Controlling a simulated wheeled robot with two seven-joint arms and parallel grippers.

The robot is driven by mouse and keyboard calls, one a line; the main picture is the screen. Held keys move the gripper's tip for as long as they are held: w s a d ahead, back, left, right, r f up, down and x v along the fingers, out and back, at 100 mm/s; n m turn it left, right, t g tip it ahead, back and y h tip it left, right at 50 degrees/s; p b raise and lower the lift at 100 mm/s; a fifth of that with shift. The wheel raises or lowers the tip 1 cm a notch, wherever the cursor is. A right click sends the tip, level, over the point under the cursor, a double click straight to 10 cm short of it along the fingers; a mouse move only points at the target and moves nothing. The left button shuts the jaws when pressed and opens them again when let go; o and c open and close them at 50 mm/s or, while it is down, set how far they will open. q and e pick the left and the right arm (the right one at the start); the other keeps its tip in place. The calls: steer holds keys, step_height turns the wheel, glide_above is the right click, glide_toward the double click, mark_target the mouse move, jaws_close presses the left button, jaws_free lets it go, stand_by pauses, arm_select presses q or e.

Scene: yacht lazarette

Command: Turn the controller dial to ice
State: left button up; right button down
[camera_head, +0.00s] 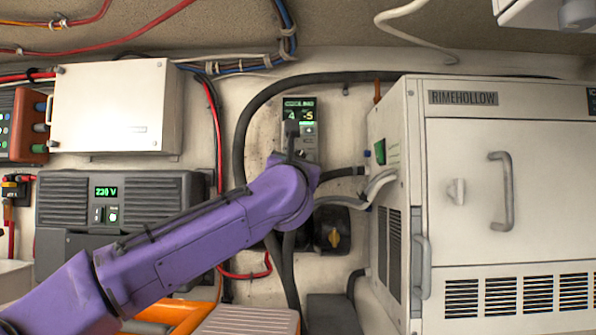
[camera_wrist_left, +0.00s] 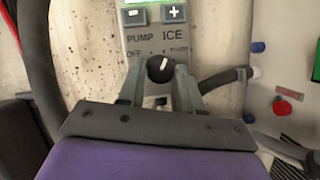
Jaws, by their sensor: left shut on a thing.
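The controller (camera_head: 309,143) is a narrow grey panel on the back wall with a lit green display reading COOLING, 4 and -5. In the left wrist view its face (camera_wrist_left: 150,47) shows minus and plus buttons above the labels PUMP, ICE and OFF, plus a small blurred label at right. The black round dial (camera_wrist_left: 159,70) sits below them, its white mark pointing up and slightly right, toward the ICE side. My left gripper (camera_wrist_left: 159,84) has a finger on each side of the dial and is shut on it. In the head view my purple left arm hides the dial.
A large white RIMEHOLLOW unit (camera_head: 505,180) stands close at the right. A dark hose (camera_head: 241,140) arches around the controller, with another hose (camera_wrist_left: 228,79) at its right. A grey 230 V box (camera_head: 70,200) and a white box (camera_head: 115,108) are at the left.

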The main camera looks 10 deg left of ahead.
arm_select(q)
steer(key=shift+n+y, duration=0.6)
steer(key=shift+n, duration=0.2)
steer(key=o, duration=1)
steer(key=shift+w, duration=0.1)
steer(key=shift+o, duration=0.2)
steer(key=shift+d+f+b, duration=0.1)
steer(key=shift+b, duration=0.2)
